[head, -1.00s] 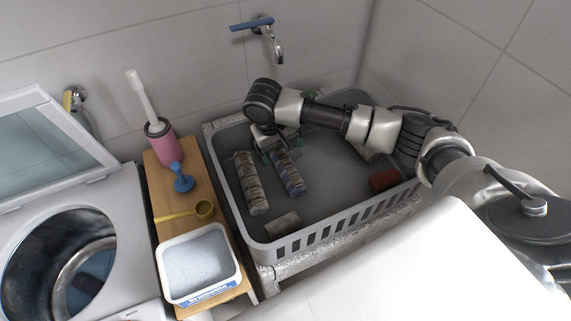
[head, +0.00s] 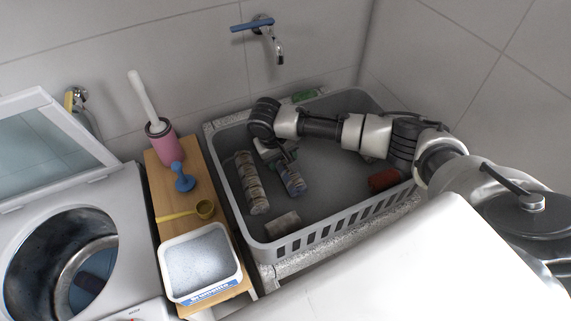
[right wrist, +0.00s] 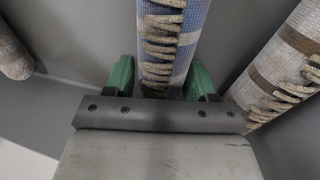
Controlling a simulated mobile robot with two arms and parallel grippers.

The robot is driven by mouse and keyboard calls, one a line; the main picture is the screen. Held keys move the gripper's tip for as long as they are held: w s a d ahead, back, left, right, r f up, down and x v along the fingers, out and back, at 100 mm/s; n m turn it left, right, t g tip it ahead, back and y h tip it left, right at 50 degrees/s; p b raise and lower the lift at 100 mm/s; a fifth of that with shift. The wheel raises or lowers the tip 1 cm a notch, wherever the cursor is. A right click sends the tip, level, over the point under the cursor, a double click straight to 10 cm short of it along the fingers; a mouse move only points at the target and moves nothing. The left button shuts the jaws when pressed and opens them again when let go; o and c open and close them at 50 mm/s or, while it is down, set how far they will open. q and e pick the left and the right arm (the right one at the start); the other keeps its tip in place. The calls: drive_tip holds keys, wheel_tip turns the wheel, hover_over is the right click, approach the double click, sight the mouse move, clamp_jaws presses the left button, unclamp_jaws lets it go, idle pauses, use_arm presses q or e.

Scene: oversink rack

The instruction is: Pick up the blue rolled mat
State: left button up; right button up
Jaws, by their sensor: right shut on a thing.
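The blue rolled mat (head: 292,181) lies in the grey basket, its far part hidden by my right arm in the head view. It is wrapped with beige cord. It also shows in the right wrist view (right wrist: 171,52). My right gripper (head: 282,158) is over the mat's far part. In the right wrist view its green fingers (right wrist: 163,82) press on both sides of the mat, shut on it. I cannot tell whether the mat is clear of the basket floor. My left gripper is not in view.
A beige rolled mat (head: 250,183) lies close on the left. A small grey-brown item (head: 283,224) and a red item (head: 383,180) are also in the basket (head: 333,240). A faucet (head: 278,45) is on the wall above. The basket's middle floor is clear.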

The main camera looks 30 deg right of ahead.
drive_tip(key=shift+c, duration=0.8)
drive_tip(key=shift+r, duration=0.1)
drive_tip(key=shift+r, duration=0.55)
drive_tip(key=v, duration=0.1)
drive_tip(key=b+v, duration=0.1)
drive_tip(key=shift+w+d+r, duration=0.1)
drive_tip(key=shift+d+r, duration=0.1)
drive_tip(key=shift+r, duration=0.3)
drive_tip(key=s+d+r, duration=0.4)
drive_tip(key=s+r, duration=0.3)
drive_tip(key=s, duration=0.4)
drive_tip(key=shift+d+b, duration=0.4)
drive_tip(key=shift+w, duration=0.1)
